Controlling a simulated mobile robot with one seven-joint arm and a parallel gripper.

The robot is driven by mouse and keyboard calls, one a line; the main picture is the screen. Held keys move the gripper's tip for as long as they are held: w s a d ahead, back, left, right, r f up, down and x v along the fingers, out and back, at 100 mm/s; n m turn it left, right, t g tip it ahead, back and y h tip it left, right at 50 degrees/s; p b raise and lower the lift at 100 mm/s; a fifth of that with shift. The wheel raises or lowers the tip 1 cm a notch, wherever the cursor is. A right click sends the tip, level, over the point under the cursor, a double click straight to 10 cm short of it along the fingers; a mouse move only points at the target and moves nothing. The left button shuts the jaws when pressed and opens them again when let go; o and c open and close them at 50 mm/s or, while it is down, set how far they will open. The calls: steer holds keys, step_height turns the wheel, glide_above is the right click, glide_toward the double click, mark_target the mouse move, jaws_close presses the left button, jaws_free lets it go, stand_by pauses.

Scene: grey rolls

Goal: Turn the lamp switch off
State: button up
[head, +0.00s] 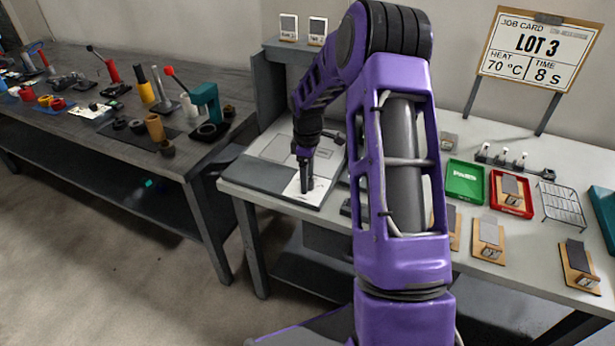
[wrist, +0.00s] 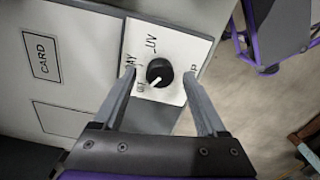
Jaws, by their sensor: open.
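The lamp switch is a round black knob (wrist: 160,72) with a white pointer line, on a white label plate (wrist: 172,42). The pointer aims toward the lower left of the wrist view, near a small label I cannot read clearly. Another label looks like UV; others are partly covered by the fingers. My gripper (wrist: 159,74) is open, with one finger on each side of the knob; I cannot tell whether either touches it. In the head view my gripper (head: 306,188) points down at the white plate (head: 318,190) on the grey panel, and hides the knob.
The grey panel (wrist: 75,60) has a CARD outline. Right of my arm stand a green tray (head: 465,181), a red tray (head: 511,207), a wire rack (head: 562,205) and a job card (head: 540,48). A dark bench (head: 60,130) with tools is at left.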

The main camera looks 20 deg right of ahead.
step_height(320, 180, up, 17)
steer(key=p, duration=0.1)
steer(key=shift+r, duration=0.15)
stand_by(0.5)
